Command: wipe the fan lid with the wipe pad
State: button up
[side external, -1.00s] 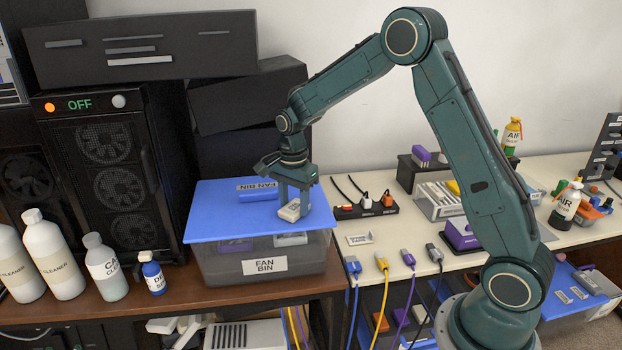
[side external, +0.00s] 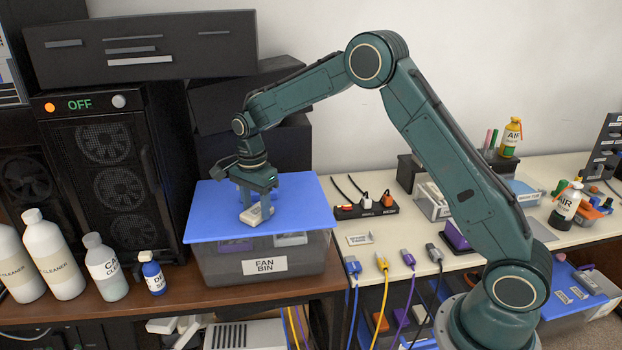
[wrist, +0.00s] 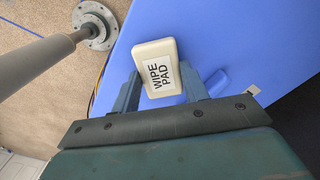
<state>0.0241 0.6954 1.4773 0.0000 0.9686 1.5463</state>
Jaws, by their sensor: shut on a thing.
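The fan lid (side external: 298,205) is a flat blue lid on the clear fan bin (side external: 300,262), which is labelled FAN BIN. My gripper (side external: 257,205) is over the middle of the lid, pointing down. It is shut on the wipe pad (side external: 254,215), a small cream block that appears to rest on the lid's surface. In the wrist view the wipe pad (wrist: 157,66) sits between my fingers (wrist: 158,92) with its WIPE PAD label showing, and the blue lid (wrist: 235,40) lies beneath it. My gripper hides the lid's handle and its label in the side view.
A black PC case (side external: 115,180) marked OFF stands left of the bin. Several cleaner bottles (side external: 52,255) and a small blue spray bottle (side external: 152,273) stand at the left front. A power strip (side external: 366,208) and cable plugs (side external: 382,262) lie to the right.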

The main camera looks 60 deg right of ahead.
aim_at(225, 220)
jog(key=shift+w+a, duration=2.7)
jog(key=shift+a, duration=0.05)
notch_tip(225, 220, up, 8)
